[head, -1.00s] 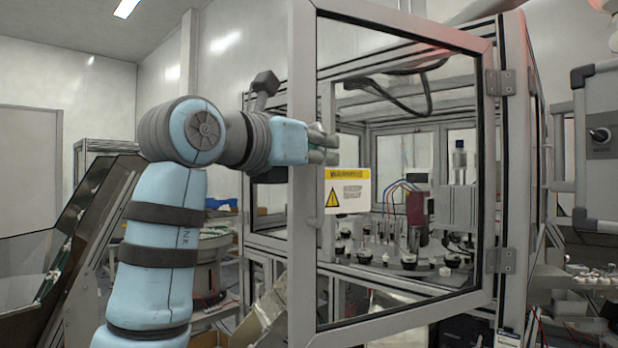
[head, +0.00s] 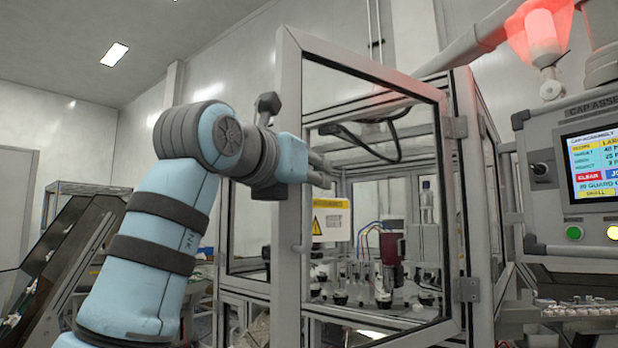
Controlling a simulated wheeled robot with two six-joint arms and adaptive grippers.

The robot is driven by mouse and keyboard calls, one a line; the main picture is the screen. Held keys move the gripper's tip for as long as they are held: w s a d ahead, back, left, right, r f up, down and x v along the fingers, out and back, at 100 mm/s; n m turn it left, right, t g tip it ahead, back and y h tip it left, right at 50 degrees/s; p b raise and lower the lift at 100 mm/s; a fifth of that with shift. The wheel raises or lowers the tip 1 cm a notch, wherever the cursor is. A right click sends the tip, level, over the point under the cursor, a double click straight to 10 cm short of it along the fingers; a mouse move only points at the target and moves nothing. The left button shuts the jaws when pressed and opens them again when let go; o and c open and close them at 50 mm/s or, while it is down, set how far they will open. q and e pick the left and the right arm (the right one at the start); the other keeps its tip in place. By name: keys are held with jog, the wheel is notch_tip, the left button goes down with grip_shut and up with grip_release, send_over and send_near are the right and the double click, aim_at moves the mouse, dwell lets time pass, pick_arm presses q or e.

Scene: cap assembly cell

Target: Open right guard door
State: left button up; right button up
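The right guard door (head: 292,190) is a grey-framed clear panel with a yellow warning label (head: 331,219). It stands swung open toward me, on hinges (head: 466,289) at its right edge. My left gripper (head: 326,172) is at the door's free left edge, with its fingers reaching past the frame post at mid-height. I cannot tell whether the fingers touch the door or how far apart they are. My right gripper is out of view.
The assembly cell behind the door holds a red device (head: 391,258) and several small fixtures. A control panel (head: 590,165) stands at the right, under a red-lit lamp (head: 541,35). A dark sloped chute (head: 62,245) is at the left.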

pick_arm(q)
jog(key=shift+s+d, duration=0.1)
jog(key=v, duration=1.2)
jog(key=shift+f, duration=0.15)
